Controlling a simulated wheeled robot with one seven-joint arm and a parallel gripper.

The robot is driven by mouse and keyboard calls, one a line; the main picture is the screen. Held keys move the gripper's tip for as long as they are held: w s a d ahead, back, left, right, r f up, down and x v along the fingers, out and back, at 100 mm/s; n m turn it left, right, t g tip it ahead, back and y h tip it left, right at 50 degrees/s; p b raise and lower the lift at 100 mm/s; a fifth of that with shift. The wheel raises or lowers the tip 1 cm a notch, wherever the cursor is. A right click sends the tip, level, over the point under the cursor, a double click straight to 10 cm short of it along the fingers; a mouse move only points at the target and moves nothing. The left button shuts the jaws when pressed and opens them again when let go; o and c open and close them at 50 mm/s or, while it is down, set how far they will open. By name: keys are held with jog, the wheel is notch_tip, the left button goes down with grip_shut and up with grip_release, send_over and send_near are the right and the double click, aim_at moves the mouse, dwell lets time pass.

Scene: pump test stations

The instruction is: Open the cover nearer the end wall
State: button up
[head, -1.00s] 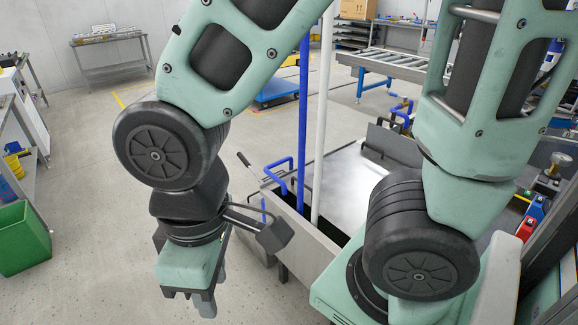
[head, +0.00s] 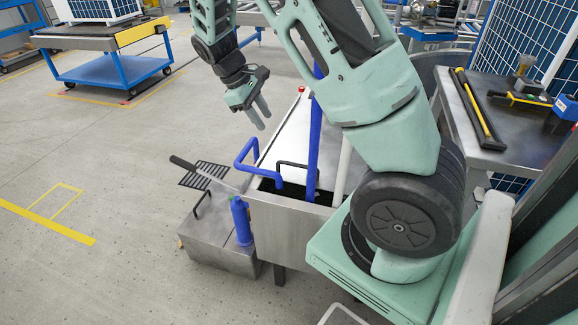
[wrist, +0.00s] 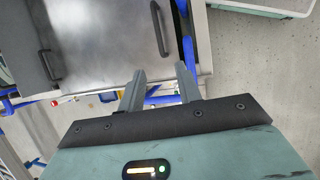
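A metal tank (head: 285,235) stands in front of me with a flat, shiny cover (head: 288,140) on top. In the wrist view that cover (wrist: 105,45) lies flat and has a black bar handle (wrist: 160,28). A second, darker panel with its own black handle (wrist: 50,65) lies to its left. My gripper (head: 263,120) hangs above the tank's left long edge, fingers pointing down and empty. In the wrist view my gripper (wrist: 160,70) is open, its fingers apart, short of the nearer handle. I cannot tell which panel is nearer the end wall.
A blue bent pipe (head: 246,155) and upright blue pole (head: 315,140) stand at the tank's near end. A low metal box (head: 215,240) with a blue cylinder (head: 241,220) sits left. A bench (head: 500,135) with tools is right.

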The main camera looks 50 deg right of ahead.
aim_at(291, 163)
jog(key=b+x, duration=0.2)
jog(key=x, duration=1.5)
jog(key=shift+w+d+f, duration=0.1)
jog(key=shift+d, duration=0.05)
grip_shut()
